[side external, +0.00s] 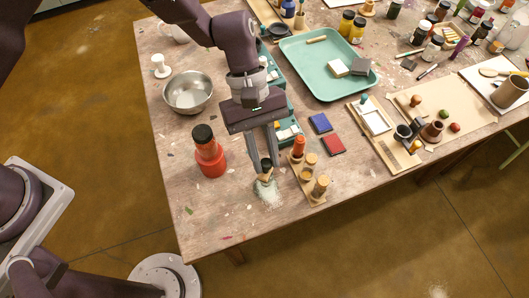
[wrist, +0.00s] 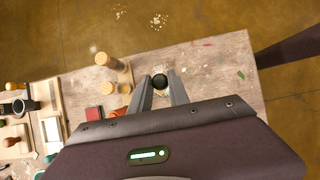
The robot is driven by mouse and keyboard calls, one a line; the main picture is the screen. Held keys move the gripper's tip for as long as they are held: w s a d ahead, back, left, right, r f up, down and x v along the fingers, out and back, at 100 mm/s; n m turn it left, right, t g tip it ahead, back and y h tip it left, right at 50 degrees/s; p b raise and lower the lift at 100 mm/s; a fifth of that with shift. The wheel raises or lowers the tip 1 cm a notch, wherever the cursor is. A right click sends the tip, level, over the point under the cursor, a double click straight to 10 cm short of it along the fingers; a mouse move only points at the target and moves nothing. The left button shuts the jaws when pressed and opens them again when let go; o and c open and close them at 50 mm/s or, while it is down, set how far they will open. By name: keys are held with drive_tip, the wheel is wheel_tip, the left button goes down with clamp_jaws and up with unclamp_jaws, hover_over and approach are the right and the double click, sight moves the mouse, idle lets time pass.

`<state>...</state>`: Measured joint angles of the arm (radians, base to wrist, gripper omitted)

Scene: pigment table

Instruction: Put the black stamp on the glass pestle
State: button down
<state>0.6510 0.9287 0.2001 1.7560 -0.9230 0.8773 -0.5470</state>
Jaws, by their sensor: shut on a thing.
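The black stamp (side external: 266,163) has a dark rounded knob and a light wooden lower part. It is upright between the fingers of my gripper (side external: 263,164), which is shut on it. In the wrist view its black knob (wrist: 160,81) shows between the two fingertips (wrist: 160,86), and its lower part is hidden. A pale, speckled glassy patch (side external: 269,192) lies directly under the stamp near the table's front edge. I cannot tell whether the glass pestle is there, nor whether the stamp touches anything below.
A wooden rack (side external: 312,192) with an orange-handled stamp and several wooden ones stands close right of my gripper. A red jar (side external: 210,160) with a black lid stands left. Blue (side external: 320,123) and red (side external: 333,145) pads lie behind right. A metal bowl (side external: 188,92) is farther back left.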

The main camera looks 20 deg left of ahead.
drive_tip(key=c, duration=1.2)
unclamp_jaws()
drive_tip(key=shift+f, duration=0.1)
drive_tip(key=shift+c, duration=0.2)
drive_tip(key=v, duration=1.2)
